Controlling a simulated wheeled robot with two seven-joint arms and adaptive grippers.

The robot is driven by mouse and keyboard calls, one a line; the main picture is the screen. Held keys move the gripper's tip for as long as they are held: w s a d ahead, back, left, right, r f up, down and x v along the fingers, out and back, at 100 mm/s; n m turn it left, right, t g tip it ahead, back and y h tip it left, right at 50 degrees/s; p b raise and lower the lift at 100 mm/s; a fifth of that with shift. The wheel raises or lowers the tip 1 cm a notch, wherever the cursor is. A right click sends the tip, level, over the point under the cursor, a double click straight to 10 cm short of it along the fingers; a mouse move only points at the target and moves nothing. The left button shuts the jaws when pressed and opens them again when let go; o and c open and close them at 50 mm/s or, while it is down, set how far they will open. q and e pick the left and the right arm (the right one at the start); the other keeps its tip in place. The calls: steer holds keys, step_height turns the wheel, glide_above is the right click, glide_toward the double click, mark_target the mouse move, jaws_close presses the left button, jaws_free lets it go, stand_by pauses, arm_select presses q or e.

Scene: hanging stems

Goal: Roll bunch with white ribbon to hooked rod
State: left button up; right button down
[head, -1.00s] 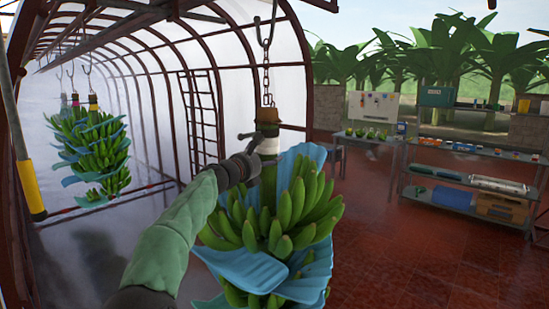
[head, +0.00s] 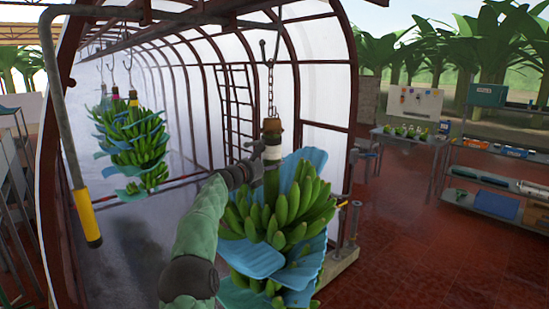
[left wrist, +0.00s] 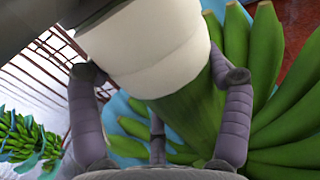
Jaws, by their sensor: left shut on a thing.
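The bunch with white ribbon (head: 285,215) hangs upright from a chain, its green bananas layered with blue sheets. The white ribbon (head: 272,152) wraps its stem below a brown top piece; it fills the upper middle of the left wrist view (left wrist: 155,50). My left gripper (head: 257,168) is shut around the stem at the ribbon's lower edge, with fingers on both sides in the left wrist view (left wrist: 160,85). The hooked rod (head: 62,120), grey, bent at the top and with a yellow grip (head: 86,217), hangs at the left, apart from the bunch. My right gripper is out of view.
Other bunches (head: 135,150) with blue sheets hang from hooks farther back at the left. An arched frame with translucent walls (head: 190,90) stands behind. A table (head: 405,140) and loaded shelves (head: 480,200) stand at the right. Open red floor (head: 400,245) lies between.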

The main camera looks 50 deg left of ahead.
arm_select(q)
steer(key=shift+a+p, duration=0.3)
steer(key=shift+a, duration=0.4)
steer(key=shift+d, duration=0.1)
steer(key=o, duration=1.6)
steer(key=shift+o, duration=0.2)
glide_above(244, 192)
steer(key=shift+w, duration=0.15)
